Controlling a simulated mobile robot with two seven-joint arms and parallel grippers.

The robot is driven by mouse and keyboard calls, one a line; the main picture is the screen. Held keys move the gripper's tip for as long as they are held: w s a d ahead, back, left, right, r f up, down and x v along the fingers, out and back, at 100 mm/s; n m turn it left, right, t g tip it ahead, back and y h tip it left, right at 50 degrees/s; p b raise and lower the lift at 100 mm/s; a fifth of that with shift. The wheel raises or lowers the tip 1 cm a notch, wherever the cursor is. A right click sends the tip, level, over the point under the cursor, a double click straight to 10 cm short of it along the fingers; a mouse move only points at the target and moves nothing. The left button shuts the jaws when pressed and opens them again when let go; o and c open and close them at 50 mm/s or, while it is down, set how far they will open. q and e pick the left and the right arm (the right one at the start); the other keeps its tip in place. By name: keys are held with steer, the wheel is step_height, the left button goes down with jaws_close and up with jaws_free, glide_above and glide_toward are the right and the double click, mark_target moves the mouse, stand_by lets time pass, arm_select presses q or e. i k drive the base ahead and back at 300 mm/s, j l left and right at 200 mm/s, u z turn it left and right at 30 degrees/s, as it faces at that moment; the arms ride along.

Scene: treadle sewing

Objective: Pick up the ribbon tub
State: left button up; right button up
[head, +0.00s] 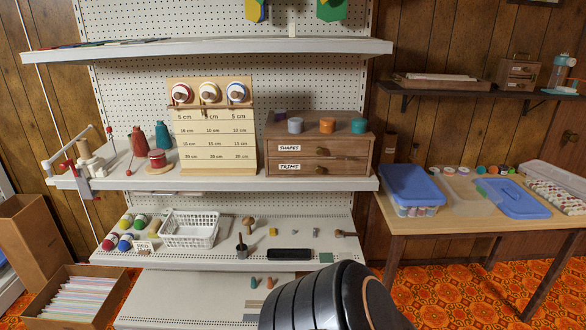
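On the wooden table at the right, a clear tub with a blue lid (411,184) stands near the left edge. Coloured rolls show through its lower side. Beside it is a clear, pale tub (459,190), and a flat blue lid (514,198) lies to its right. No label reads on either tub, so I cannot tell for certain which is the ribbon tub. Neither of my grippers is in view. A black, rounded part of my own arm fills the bottom middle, well to the left of and nearer than the tubs.
Several small coloured spools (493,170) line the table's back. A long tray of pale rolls (555,189) lies at its right. A dark shelf (460,87) hangs above. The white shelving unit (330,184) stands left, with a wooden drawer box (340,152) on it.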

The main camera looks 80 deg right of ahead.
mark_target(468, 195)
steer(key=z, duration=3.7)
steer(key=i+l+u, duration=0.1)
steer(key=u, duration=0.25)
steer(key=i+l+u, duration=0.15)
steer(key=u, duration=0.2)
steer(key=i+l+u, duration=0.15)
steer(key=u, duration=0.2)
steer(key=i+l+u, duration=0.1)
steer(key=l, duration=0.2)
steer(key=i+l+u, duration=0.25)
steer(key=l, duration=0.35)
steer(key=i+l, duration=0.15)
steer(key=l, duration=0.15)
steer(key=i+l, duration=0.15)
steer(key=l, duration=0.15)
steer(key=i+l+u, duration=0.1)
steer(key=l, duration=0.2)
